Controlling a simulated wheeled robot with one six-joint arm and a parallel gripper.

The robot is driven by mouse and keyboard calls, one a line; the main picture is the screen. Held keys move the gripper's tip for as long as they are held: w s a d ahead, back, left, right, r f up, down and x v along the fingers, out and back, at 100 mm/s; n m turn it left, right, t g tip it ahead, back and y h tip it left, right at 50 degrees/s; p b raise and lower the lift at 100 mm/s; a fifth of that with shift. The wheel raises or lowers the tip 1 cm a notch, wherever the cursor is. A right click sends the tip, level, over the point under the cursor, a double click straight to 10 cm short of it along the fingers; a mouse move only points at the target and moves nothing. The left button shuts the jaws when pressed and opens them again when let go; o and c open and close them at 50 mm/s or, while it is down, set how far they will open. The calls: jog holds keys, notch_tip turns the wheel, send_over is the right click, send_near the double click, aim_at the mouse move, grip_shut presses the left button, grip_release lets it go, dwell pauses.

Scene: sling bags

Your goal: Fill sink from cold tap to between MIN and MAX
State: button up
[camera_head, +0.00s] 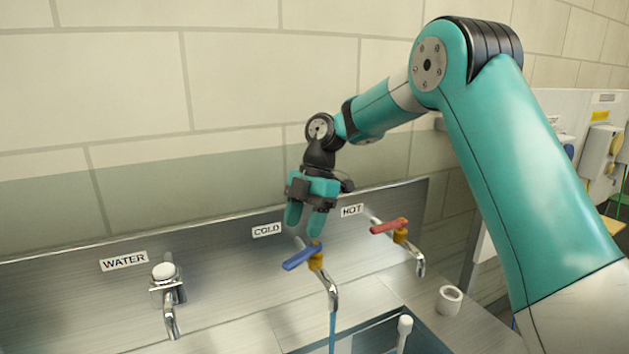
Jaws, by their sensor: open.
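The cold tap (328,284) has a blue lever (301,257) pointing left and stands under the COLD label. A blue stream of water (332,332) runs from its spout into the sink (375,337). Only the sink's back part shows; the MIN and MAX marks and the water level are out of view. My gripper (304,232) is open and empty, pointing down just above and behind the blue lever. I cannot tell whether a finger touches the lever or tap. The hot tap (417,258) with a red lever (389,226) is to the right, with no water flowing.
A WATER tap (167,298) stands at the left. A white cup-like object (449,299) sits on the counter right of the sink. A white upright piece (404,328) stands in the sink. The tiled wall (120,90) is close behind the taps.

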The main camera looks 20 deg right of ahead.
jog(key=p+v, duration=0.5)
jog(key=v, duration=0.5)
jog(key=shift+d+r, duration=0.2)
jog(key=shift+r, duration=0.15)
jog(key=shift+a, duration=0.1)
jog(key=s+a+m+b, duration=0.5)
jog(key=s+a+m, duration=0.3)
jog(key=s+a, duration=0.5)
jog(key=s+f+m+t+b, duration=0.1)
jog(key=s+f+m, duration=0.3)
jog(key=s, duration=0.5)
jog(key=s+f+m+b, duration=0.2)
jog(key=s+f, duration=0.3)
jog(key=s, duration=0.4)
jog(key=shift+d+f+m+t, duration=0.25)
jog(key=shift+d+m+t, duration=0.2)
jog(key=shift+m, duration=0.45)
jog(key=shift+s, duration=0.1)
dwell(2.4)
